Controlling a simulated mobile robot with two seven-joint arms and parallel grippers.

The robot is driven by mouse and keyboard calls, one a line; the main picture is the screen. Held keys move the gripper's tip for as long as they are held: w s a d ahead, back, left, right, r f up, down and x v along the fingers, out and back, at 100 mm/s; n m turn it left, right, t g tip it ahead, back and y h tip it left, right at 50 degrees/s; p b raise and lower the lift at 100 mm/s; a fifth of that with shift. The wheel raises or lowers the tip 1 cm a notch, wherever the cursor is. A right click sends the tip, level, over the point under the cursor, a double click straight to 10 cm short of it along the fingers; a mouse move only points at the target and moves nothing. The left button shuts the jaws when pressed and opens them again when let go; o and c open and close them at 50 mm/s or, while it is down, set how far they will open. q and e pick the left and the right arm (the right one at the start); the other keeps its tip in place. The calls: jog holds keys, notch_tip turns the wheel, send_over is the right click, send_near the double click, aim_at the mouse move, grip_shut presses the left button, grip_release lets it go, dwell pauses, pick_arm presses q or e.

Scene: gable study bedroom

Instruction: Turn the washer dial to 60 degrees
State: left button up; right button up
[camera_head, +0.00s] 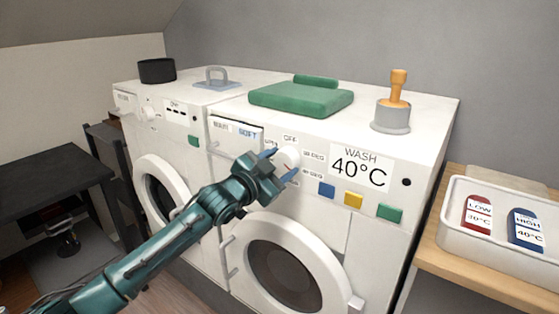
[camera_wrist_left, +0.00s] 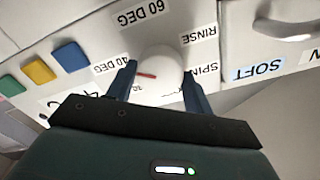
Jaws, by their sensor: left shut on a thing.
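The white round washer dial (camera_head: 287,156) is on the front panel of the right-hand washer (camera_head: 330,220). My left gripper (camera_head: 279,165) is shut on it, one blue finger on either side. In the left wrist view the dial (camera_wrist_left: 165,66) sits between the fingertips (camera_wrist_left: 158,80). Its red mark points left, toward the 40 DEG label (camera_wrist_left: 110,66). The 60 DEG label (camera_wrist_left: 142,14) is above and left of the dial, with RINSE and SPIN to its right. One label below is partly hidden by the gripper. My right gripper is not in view.
A sign (camera_head: 361,167) reads WASH 40°C. Blue, yellow and green buttons (camera_head: 353,199) are below it. A white tray (camera_head: 450,228) with two tags stands at right.

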pick_arm(q)
jog(key=m+p, duration=0.2)
jog(key=m, duration=0.3)
jog(key=shift+r+m, duration=0.1)
jog(key=shift+m, duration=0.2)
jog(key=m+p, duration=0.1)
jog(key=m, duration=0.1)
jog(key=shift+m, duration=1.3)
jog(key=shift+m+p, duration=0.35)
jog(key=shift+m, duration=0.15)
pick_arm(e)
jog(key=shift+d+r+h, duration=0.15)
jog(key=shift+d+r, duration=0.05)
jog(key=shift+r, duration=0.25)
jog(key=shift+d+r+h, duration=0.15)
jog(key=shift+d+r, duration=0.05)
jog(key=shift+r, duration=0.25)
pick_arm(q)
jog(key=o, duration=1)
jog(key=shift+c, duration=0.2)
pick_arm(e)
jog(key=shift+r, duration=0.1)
pick_arm(q)
jog(key=shift+s+a, duration=0.1)
